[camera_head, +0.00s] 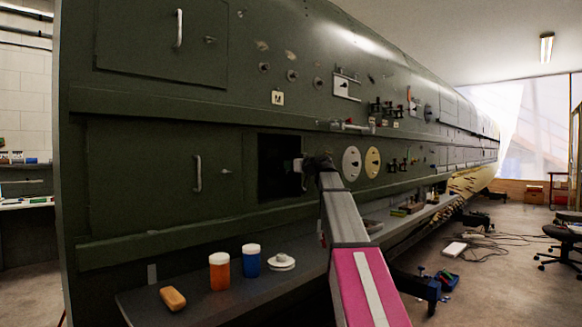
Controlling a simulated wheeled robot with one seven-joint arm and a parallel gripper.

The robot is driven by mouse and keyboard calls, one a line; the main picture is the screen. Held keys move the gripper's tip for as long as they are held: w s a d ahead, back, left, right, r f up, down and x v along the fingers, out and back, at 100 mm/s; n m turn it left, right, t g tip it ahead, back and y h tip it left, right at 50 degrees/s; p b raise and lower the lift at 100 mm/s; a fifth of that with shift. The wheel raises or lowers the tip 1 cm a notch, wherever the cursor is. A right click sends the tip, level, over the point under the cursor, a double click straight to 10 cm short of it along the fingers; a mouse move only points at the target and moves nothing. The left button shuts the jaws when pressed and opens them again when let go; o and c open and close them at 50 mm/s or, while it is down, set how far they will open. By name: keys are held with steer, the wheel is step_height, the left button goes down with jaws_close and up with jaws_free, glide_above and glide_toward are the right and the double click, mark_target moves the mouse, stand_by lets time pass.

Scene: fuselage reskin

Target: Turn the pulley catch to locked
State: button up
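My arm rises from the lower middle to the green fuselage side (225,105). My gripper (305,170) is at the right edge of a dark square opening (277,168); it is small and dark, and its fingers cannot be made out. A small pale piece shows right beside it; I cannot tell whether it is part of the gripper. I cannot tell which fitting is the pulley catch. A white disc (351,163) and a yellow disc (372,162), each with dark marks, sit just right of my gripper. A white plate with a dark knob (346,87) is higher up.
A grey ledge (190,297) runs below the fuselage. It holds an orange jar (220,272), a blue jar (250,261), a white lid-like disc (282,262) and a tan block (172,298). Dark fittings (384,108) project from the fuselage at right. Two doors have white handles (198,173).

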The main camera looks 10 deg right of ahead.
jaws_close()
steer(key=shift+m, duration=0.3)
steer(key=m, duration=1.1)
steer(key=d+f+m, duration=0.1)
steer(key=m, duration=0.5)
steer(key=shift+w, duration=0.3)
steer(key=shift+f+m, duration=0.1)
steer(key=shift+m, duration=0.2)
